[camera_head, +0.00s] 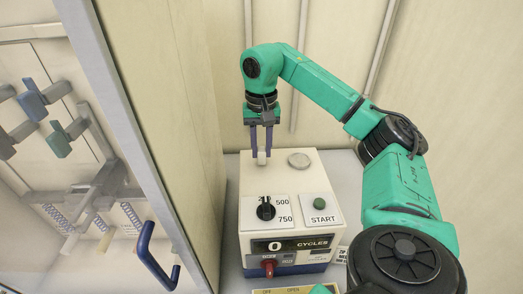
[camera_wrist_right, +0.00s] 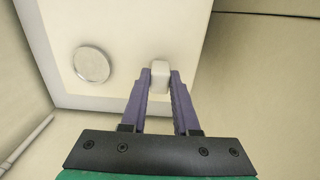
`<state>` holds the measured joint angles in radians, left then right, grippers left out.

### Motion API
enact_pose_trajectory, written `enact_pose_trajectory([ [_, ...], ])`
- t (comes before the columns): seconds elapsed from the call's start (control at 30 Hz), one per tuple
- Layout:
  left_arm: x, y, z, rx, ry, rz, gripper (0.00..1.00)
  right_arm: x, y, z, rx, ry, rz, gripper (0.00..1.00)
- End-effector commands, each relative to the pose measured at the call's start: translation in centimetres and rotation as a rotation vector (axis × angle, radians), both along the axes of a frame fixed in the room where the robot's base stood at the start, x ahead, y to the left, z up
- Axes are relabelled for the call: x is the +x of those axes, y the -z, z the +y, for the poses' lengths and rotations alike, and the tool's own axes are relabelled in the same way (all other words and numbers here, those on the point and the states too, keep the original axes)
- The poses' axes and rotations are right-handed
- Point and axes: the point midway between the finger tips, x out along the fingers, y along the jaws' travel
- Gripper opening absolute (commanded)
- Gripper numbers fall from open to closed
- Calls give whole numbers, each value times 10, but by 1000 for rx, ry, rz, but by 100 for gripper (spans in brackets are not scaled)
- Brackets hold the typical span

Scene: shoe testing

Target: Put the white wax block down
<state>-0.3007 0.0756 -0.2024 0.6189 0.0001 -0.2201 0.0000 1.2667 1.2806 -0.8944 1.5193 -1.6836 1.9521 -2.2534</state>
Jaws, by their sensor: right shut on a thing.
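The white wax block (camera_head: 262,157) is a small pale block between the purple fingers of my right gripper (camera_head: 261,148). In the right wrist view the block (camera_wrist_right: 159,76) sits between the tips of the right gripper (camera_wrist_right: 160,86), which is shut on it. The gripper points down over the back left part of the top of the cream control box (camera_head: 228,222). I cannot tell whether the block touches the box top. My left gripper is not in view.
A round metal disc (camera_head: 299,160) lies on the box top, right of the block. The box front has a black dial (camera_head: 266,209), a green START button (camera_head: 319,203) and a cycles display. A glass-fronted cabinet with a blue handle (camera_head: 157,258) stands on the left. A wall is behind.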

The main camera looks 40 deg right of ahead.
Motion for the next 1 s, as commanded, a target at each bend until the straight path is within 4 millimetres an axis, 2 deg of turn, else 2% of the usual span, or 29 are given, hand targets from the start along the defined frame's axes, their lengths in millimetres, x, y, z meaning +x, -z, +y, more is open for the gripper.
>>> enact_pose_trajectory([
  [0.1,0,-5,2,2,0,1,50,-1,9,0,1,0,-2,0],
  [0.4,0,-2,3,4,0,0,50,0,13,0,1,0,-2,0],
  [0.43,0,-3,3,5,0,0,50,0,12,0,2,0,-3,36],
  [0.5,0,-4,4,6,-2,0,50,0,12,0,2,0,-3,59],
  [0.83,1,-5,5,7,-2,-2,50,0,10,0,2,0,-3,59],
  [0.93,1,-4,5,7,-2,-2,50,1,2,0,3,-1,-5,59],
  [1.0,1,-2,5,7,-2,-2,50,1,-11,1,3,0,-7,59],
])
